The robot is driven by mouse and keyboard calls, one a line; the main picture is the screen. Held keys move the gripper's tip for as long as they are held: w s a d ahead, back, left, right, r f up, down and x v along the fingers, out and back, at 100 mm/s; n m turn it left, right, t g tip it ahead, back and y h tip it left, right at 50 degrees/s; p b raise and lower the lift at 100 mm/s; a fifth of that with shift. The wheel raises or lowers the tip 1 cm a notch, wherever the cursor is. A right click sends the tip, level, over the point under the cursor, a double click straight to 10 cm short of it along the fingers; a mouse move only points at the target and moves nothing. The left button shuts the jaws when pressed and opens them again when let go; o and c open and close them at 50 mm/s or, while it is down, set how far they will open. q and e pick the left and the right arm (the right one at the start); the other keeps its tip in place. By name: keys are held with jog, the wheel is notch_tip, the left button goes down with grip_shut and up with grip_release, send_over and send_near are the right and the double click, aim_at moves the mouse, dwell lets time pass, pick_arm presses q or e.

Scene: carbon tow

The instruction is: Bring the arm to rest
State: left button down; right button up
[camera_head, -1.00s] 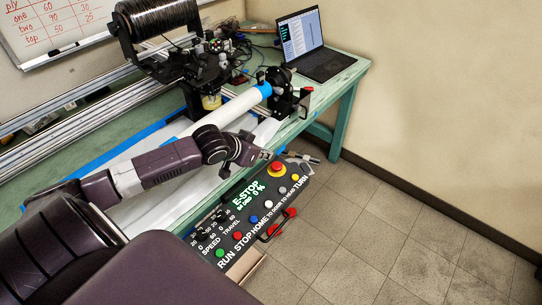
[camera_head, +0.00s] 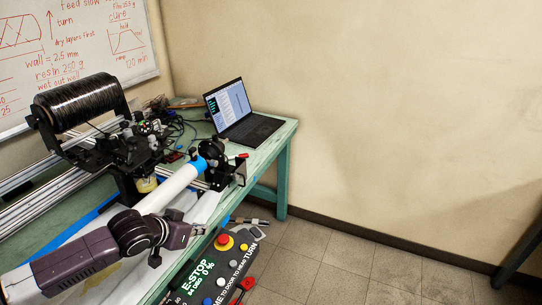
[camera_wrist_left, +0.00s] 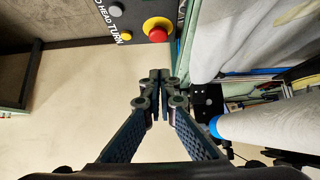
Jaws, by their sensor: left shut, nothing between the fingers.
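My left arm comes in from the left over the bench. Its gripper (camera_head: 198,229) is small in the head view, just left of the control panel (camera_head: 220,272) and its red E-stop button (camera_head: 224,240). In the left wrist view the two fingers (camera_wrist_left: 160,76) meet, shut with nothing between them. The red button (camera_wrist_left: 157,32) shows beyond the fingertips there. My right gripper is in neither view.
The green bench (camera_head: 262,150) holds a black tow spool (camera_head: 80,101), a white tube (camera_head: 168,190) with blue bands, cables and an open laptop (camera_head: 238,112). A whiteboard (camera_head: 100,45) hangs behind. Tiled floor (camera_head: 350,265) lies open to the right.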

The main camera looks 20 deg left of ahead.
pick_arm(q)
jog(key=s+d+f, duration=0.3)
jog(key=s+d+f+g, duration=0.1)
jog(key=s+d+f, duration=0.2)
jog(key=s, duration=0.1)
jog(key=s+d+f+m+g, duration=0.1)
jog(key=s+d+f, duration=0.1)
jog(key=s+d, duration=0.1)
jog(key=shift+s+d+f, duration=0.15)
jog(key=shift+d+f, duration=0.25)
jog(key=shift+d, duration=0.1)
jog(key=s+d+f+g, duration=0.15)
jog(key=s+d, duration=0.25)
jog(key=s, duration=0.4)
jog(key=s+d+g, duration=0.2)
jog(key=s+d, duration=0.3)
jog(key=s, duration=0.2)
notch_tip(320, 180, down, 26)
jog(key=s+g, duration=0.2)
jog(key=s+a+f, duration=0.1)
jog(key=s+f, duration=0.7)
jog(key=s+a+f, duration=0.2)
jog(key=s+f, duration=0.6)
jog(key=s, duration=0.1)
jog(key=shift+a+f+g+y, duration=0.2)
jog(key=shift+a+g+y, duration=0.05)
jog(key=shift+g+y, duration=0.1)
jog(key=shift+s, duration=0.1)
